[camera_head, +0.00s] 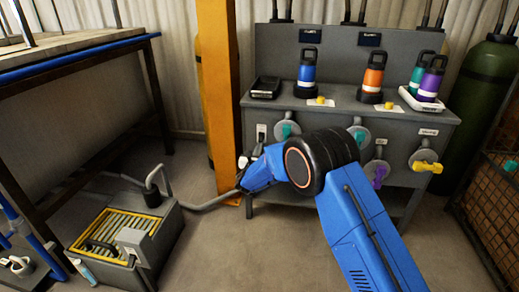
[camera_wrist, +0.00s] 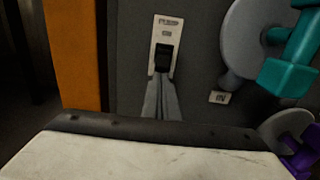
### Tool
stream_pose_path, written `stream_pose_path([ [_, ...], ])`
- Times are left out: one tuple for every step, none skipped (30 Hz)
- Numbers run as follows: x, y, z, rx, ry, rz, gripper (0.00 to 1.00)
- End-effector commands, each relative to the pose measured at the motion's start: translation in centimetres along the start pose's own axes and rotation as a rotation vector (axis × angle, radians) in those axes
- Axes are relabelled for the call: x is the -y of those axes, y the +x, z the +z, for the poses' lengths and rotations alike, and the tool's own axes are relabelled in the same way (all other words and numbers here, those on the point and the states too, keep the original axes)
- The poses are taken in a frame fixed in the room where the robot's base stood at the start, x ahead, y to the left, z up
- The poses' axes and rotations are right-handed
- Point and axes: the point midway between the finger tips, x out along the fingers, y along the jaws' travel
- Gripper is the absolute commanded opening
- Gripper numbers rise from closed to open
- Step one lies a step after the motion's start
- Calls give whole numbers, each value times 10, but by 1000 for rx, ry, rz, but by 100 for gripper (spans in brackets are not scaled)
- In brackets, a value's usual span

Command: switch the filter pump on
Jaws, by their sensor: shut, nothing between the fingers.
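A pale switch plate (camera_wrist: 176,34) with a black rocker (camera_wrist: 164,52) is on the grey front panel in the wrist view. Its small lettering is too blurred to read. The plate also shows in the head view (camera_head: 261,128). My gripper (camera_wrist: 161,80) is shut and empty, its fingertips at the lower edge of the rocker in the picture. I cannot tell whether they touch it, or which way the rocker is set. In the head view my gripper (camera_head: 243,167) is in front of the panel's left end, partly hidden by the wrist.
A teal valve handle (camera_wrist: 285,75) on a grey disc is right of the plate, with a purple handle (camera_wrist: 298,150) lower right. A yellow post (camera_head: 219,80) stands close on the left. A grey tank with a yellow grille (camera_head: 118,232) and hose is on the floor left.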

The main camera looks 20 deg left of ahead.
Motion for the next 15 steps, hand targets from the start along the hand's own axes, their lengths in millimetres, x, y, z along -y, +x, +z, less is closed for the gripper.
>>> stream_pose_path([
  [0, 0, 0, -9, 1, 0, 0],
  [0, 0, 1, -14, 1, 0, 0],
  [0, 0, 1, -21, 1, 0, 0],
  [0, 0, 1, -26, 1, 0, 0],
  [0, -1, 1, -32, 0, 1, 0],
  [0, -1, 1, -40, 0, 1, 0],
  [0, -1, 2, -45, 0, 0, 0],
  [0, -1, 2, -51, 1, 0, 0],
  [0, -1, 2, -59, 1, 0, 0],
  [0, -1, 2, -65, 2, 0, 0],
  [0, -1, 3, -70, 1, 1, 0],
  [0, -1, 3, -77, 1, 0, 0],
  [0, -2, 3, -83, 1, 0, 0],
  [0, -2, 3, -90, 1, 0, 0],
  [0, -2, 3, -99, 1, 0, 0],
])
